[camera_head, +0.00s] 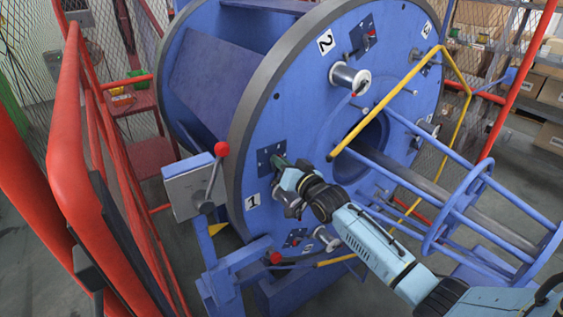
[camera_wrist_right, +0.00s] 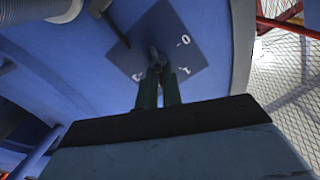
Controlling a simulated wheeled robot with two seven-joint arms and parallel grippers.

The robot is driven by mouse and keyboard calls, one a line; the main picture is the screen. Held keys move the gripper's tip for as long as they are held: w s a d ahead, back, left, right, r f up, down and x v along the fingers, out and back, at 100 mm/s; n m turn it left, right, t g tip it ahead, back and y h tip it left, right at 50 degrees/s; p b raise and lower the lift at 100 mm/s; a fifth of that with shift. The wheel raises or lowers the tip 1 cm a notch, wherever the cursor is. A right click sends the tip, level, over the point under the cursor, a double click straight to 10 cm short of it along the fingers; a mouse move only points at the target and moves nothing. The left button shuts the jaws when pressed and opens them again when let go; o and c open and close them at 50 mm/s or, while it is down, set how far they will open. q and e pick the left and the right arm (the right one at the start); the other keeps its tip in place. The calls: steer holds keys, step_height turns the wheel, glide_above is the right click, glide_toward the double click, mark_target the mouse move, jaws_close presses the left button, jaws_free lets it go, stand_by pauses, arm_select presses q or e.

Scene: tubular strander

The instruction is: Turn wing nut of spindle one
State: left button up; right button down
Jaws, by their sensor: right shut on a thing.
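The large blue disc (camera_head: 290,120) of the strander fills the middle of the head view, with the number 1 label (camera_head: 252,202) at its lower left. My right gripper (camera_head: 279,161) is at the dark plate (camera_head: 263,160) just above that label. In the right wrist view its two green fingers (camera_wrist_right: 158,80) are close together on the small grey wing nut (camera_wrist_right: 156,58) in the middle of the dark plate (camera_wrist_right: 150,35). The fingers hide most of the nut, so I cannot tell its angle clearly. My left gripper is not in view.
A grey box (camera_head: 190,188) with a red-knobbed lever (camera_head: 221,149) stands left of the disc. Red railing (camera_head: 85,170) lies at the left. A yellow bar (camera_head: 390,97) and the blue tubular cage (camera_head: 455,205) lie right of my arm.

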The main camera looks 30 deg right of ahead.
steer(key=n, duration=0.6)
steer(key=a+n+p, duration=0.1)
steer(key=n, duration=1)
steer(key=shift+s+a+f+n, duration=0.1)
steer(key=shift+a+f+n, duration=0.1)
steer(key=shift+f+n, duration=0.1)
steer(key=n, duration=0.5)
steer(key=shift+a+f+n+b, duration=0.1)
steer(key=shift+f+n+b, duration=0.1)
steer(key=shift+n+b, duration=0.1)
steer(key=c, duration=1.6)
jaws_free()
steer(key=shift+o, duration=0.2)
steer(key=shift+s, duration=0.1)
